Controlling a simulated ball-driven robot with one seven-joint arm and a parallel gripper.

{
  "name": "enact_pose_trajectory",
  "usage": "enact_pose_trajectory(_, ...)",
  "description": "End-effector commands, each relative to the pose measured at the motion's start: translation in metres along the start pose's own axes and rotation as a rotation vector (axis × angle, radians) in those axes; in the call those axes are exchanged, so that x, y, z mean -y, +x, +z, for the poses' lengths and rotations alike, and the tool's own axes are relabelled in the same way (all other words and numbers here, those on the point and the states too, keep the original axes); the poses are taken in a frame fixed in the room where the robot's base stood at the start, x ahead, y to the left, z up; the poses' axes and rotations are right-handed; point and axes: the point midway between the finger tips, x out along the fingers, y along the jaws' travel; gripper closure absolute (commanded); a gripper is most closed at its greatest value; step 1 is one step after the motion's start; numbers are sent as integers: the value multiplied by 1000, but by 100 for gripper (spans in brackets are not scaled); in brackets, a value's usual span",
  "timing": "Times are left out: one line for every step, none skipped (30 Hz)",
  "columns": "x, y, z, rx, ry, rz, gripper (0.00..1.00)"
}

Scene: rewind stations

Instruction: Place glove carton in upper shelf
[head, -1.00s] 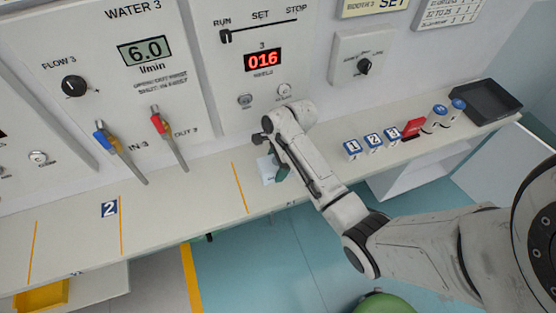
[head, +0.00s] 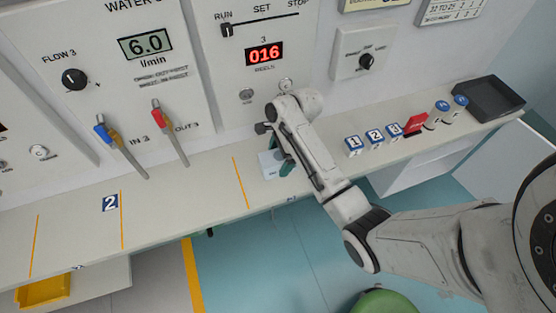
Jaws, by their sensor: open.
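A small pale blue-white box (head: 268,166), likely the glove carton, sits on the bench just right of an orange line, below the red 016 display. My gripper (head: 286,166) is at the box's right side, with its dark green fingers pointing down to the bench. The gripper is open. My wrist and fingers hide part of the box, and I cannot tell whether a finger touches it. A white open-fronted unit (head: 408,180) stands under the bench at the right; I cannot make out whether its level is the upper shelf.
The left bench (head: 165,205) is clear.

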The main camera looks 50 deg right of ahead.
Motion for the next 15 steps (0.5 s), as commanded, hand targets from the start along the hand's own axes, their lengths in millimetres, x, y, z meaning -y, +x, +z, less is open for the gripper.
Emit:
enact_pose_trajectory(1, -9, 0, 1, -2, -5, 6)
enact_pose_trajectory(1, -15, 1, 1, -2, -5, 6)
enact_pose_trajectory(1, -24, 1, 1, -3, -6, 6)
enact_pose_trajectory(1, -30, 0, 1, -2, -5, 6)
enact_pose_trajectory(1, -36, 0, 1, -2, -6, 6)
enact_pose_trajectory(2, -44, 0, 1, -2, -6, 6)
enact_pose_trajectory(1, -49, 0, 1, -2, -5, 6)
enact_pose_trajectory(1, -54, 1, 1, -3, -5, 6)
enact_pose_trajectory(1, -62, 1, 1, -3, -5, 6)
enact_pose_trajectory(1, -67, 0, 1, -3, -4, 6)
enact_pose_trajectory(1, -72, 0, 1, -3, -4, 6)
enact_pose_trajectory(1, -79, 0, 0, -3, -4, 6)
enact_pose_trajectory(1, -82, 0, 0, -1, -4, 6)
enact_pose_trajectory(1, -83, 0, 0, 0, -3, 6)
enact_pose_trajectory(1, -85, -1, 0, 1, -4, 6)
